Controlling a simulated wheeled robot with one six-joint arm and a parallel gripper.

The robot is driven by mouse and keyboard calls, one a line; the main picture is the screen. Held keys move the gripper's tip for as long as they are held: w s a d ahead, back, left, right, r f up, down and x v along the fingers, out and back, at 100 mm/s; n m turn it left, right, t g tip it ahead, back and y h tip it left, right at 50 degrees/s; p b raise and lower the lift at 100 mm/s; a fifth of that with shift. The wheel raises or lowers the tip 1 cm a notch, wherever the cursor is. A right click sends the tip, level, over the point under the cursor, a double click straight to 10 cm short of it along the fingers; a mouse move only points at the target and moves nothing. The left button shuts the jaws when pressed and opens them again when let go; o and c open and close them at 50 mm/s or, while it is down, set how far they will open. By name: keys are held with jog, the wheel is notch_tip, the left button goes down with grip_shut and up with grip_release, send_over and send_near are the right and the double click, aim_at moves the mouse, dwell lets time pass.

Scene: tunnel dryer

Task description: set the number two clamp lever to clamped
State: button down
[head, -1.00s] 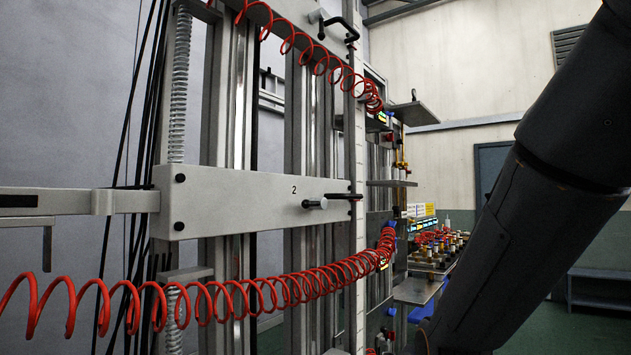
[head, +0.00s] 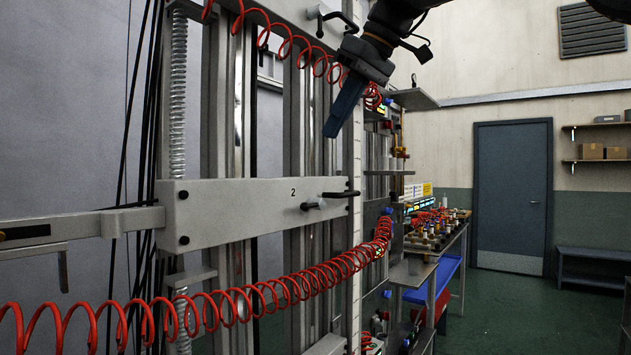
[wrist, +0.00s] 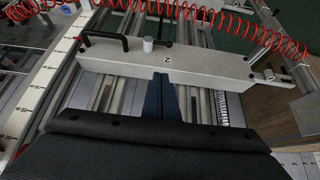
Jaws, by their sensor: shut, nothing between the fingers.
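The number two crossbar (head: 240,207) is a pale grey beam marked "2". Near its right end in the head view are a short silver cylinder (head: 314,205) and a black bar-shaped handle (head: 340,194), lying about level. The wrist view shows the cylinder (wrist: 148,45) and the bent black handle (wrist: 105,42) side by side. Which of them is the clamp lever, and its setting, I cannot tell. My gripper (head: 331,132) is shut and empty, pointing down above the handle in the head view. In the wrist view its fingers (wrist: 166,78) end close to the beam's edge, apart from the handle.
Red coiled hose (head: 270,292) hangs across below the beam, and another passes above it. An upper crossbar with a similar black handle (head: 336,20) is near my arm. A white scale post (head: 357,150) stands right of the beam. Open floor lies toward the door (head: 512,195).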

dwell(0.3)
jog(key=p, duration=0.2)
send_over(310, 205)
notch_tip(310, 205, down, 8)
jog(key=shift+d+f, duration=0.3)
jog(key=shift+f, duration=0.75)
jog(key=shift+d+f, duration=0.25)
jog(key=shift+f, duration=0.8)
jog(key=shift+a+f, duration=0.1)
jog(key=shift+a, duration=0.05)
jog(key=shift+s, duration=0.15)
jog(key=shift+t+h, duration=0.3)
